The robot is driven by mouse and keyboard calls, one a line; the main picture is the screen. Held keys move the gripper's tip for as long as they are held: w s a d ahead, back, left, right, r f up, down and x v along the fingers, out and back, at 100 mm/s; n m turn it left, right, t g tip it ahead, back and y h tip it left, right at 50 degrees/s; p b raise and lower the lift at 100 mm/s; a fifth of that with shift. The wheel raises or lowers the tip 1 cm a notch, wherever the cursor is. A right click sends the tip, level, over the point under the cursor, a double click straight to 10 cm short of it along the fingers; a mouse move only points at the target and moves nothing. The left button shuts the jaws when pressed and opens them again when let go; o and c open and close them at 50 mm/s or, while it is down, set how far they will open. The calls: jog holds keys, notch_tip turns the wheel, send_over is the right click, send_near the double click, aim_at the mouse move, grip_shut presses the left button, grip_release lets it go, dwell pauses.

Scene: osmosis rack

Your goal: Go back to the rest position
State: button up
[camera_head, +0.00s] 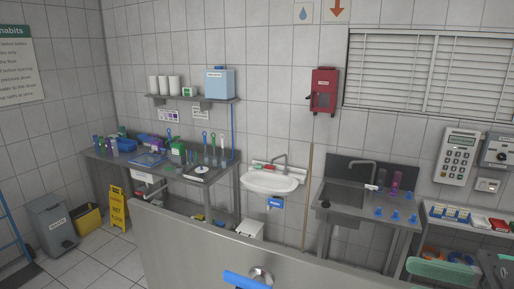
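My gripper does not show in this head view, so I cannot see whether it is open or holds anything. No rest position is marked in the picture. A large grey metal panel (200,247) fills the lower foreground. A blue bar (247,281) with a round metal knob (261,275) sits at its lower middle, cut off by the picture edge.
A cluttered steel table (225,187) stands at the back left under a shelf (190,100). A white basin (270,182), a steel sink (342,196) and a shelf unit (500,237) follow rightward. A yellow floor sign (118,207) and grey bin (52,226) stand left.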

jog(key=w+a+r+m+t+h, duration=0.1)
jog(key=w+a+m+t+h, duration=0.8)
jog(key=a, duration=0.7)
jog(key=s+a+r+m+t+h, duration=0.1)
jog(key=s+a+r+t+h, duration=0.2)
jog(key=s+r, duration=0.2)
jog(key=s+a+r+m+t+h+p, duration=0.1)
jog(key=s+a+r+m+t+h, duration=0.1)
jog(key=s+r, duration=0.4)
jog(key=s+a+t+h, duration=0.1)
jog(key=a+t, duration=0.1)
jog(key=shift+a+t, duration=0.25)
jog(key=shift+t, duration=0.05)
